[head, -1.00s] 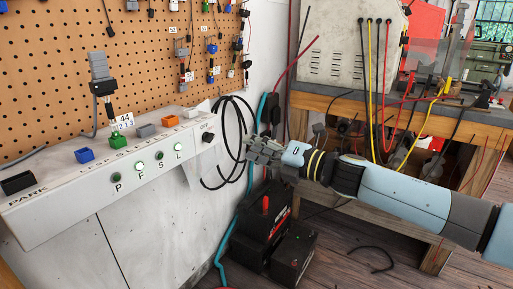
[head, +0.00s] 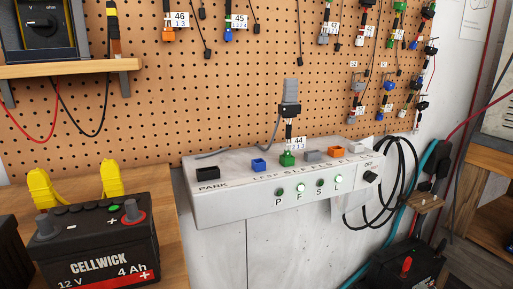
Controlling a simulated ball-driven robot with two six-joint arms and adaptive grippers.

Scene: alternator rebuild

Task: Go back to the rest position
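Neither of my grippers is in the head view now. A white test panel (head: 220,208) juts from the wall below the pegboard. It carries black, blue, green, grey and orange sockets along its top. Several green lamps on its front, by the letters P, F, S and L, look lit. A black knob (head: 371,178) marked OFF sits at its right end. A grey connector (head: 291,92) with a lead and a tag marked 44 hangs on the pegboard, just above the green socket (head: 287,159).
A CELLWICK 12 V battery (head: 95,245) with yellow clamps (head: 112,178) behind it stands on a wooden bench (head: 165,225) at left. The pegboard (head: 190,95) holds several tagged connectors. Black cable loops (head: 400,185) hang at right. Another black battery (head: 405,268) sits lower right.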

